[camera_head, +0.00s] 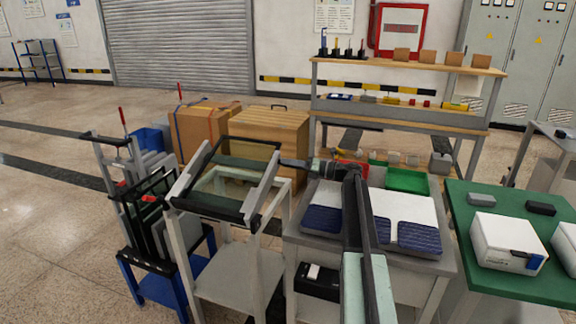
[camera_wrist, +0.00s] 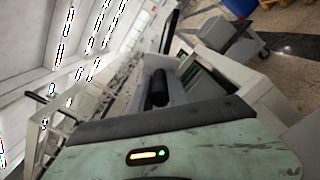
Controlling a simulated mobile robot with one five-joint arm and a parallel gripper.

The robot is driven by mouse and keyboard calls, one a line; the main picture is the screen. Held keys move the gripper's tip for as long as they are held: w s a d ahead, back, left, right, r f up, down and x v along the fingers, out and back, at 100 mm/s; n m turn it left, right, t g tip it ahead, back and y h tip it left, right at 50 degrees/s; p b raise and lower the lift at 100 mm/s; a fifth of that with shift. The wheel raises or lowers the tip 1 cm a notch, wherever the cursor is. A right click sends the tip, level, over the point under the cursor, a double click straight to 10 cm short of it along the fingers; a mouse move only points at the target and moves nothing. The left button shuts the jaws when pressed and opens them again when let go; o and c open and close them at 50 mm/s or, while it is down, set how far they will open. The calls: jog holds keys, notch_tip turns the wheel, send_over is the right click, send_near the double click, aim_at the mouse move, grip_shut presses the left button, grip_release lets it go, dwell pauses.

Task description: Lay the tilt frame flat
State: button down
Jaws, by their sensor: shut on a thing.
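The tilt frame (camera_head: 262,192) is a pale frame with dark bars and a see-through, amber-tinted pane. It stands tilted on a white stand (camera_head: 238,268), with its far edge raised above its near edge. My gripper (camera_head: 288,163) reaches in from the right and is shut at the frame's far right corner. In the wrist view a dark round grip (camera_wrist: 160,88) lies in front of my gripper's pale green body. The exact contact of the fingers is small and partly hidden in the head view.
A blue-based rack (camera_head: 150,255) of upright panels stands close left. A grey table (camera_head: 425,266) with dark blue panels is at right, beside a green-topped table (camera_head: 475,262). A wooden crate (camera_head: 270,135) and a cardboard box (camera_head: 200,128) stand behind. Open floor lies far left.

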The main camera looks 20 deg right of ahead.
jog(key=c, duration=1.3)
grip_release()
jog(key=shift+a, duration=0.1)
jog(key=v, duration=0.8)
jog(key=shift+w+r, duration=0.1)
